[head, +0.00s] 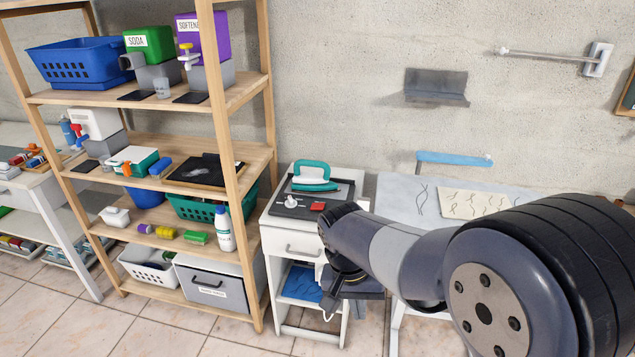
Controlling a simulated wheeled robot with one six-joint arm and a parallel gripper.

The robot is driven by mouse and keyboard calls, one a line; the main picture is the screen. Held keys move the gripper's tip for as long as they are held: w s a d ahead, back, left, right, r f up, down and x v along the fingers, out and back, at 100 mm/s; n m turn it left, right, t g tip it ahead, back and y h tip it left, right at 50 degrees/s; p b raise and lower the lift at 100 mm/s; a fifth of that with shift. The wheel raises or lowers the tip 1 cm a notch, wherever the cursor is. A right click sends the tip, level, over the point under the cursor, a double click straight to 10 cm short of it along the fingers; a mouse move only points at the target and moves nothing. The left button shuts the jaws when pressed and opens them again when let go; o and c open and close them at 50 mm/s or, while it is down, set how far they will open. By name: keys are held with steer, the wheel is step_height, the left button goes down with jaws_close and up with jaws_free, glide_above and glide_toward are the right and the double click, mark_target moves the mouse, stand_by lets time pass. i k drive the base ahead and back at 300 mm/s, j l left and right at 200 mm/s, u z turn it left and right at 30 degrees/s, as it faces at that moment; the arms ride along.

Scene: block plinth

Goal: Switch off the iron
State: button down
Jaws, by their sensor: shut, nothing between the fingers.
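A teal iron (313,176) stands on a dark plate (335,190) on top of a small white cabinet (288,243). A red switch-like part (317,206) and a white knob (291,202) sit on the plate's front edge. I cannot tell the switch's position at this size. My gripper (329,311) hangs in front of the cabinet's right side, lower than the iron and apart from it in the picture. It is shut and holds nothing. My arm comes in from the right and covers the cabinet's right front.
A wooden shelf unit (222,110) with bins, dispensers and bottles stands close on the left of the cabinet. A pale table (393,205) with a patterned cloth (480,204) stands on the right, partly behind my arm. The tiled floor (170,325) is clear at the front left.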

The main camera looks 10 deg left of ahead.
mark_target(315, 206)
steer(key=i+j, duration=0.25)
steer(key=i, duration=0.2)
steer(key=i+j, duration=0.2)
steer(key=i, duration=0.25)
steer(key=i+j, duration=0.25)
steer(key=i, duration=0.2)
steer(key=i+j, duration=0.25)
steer(key=i, duration=0.15)
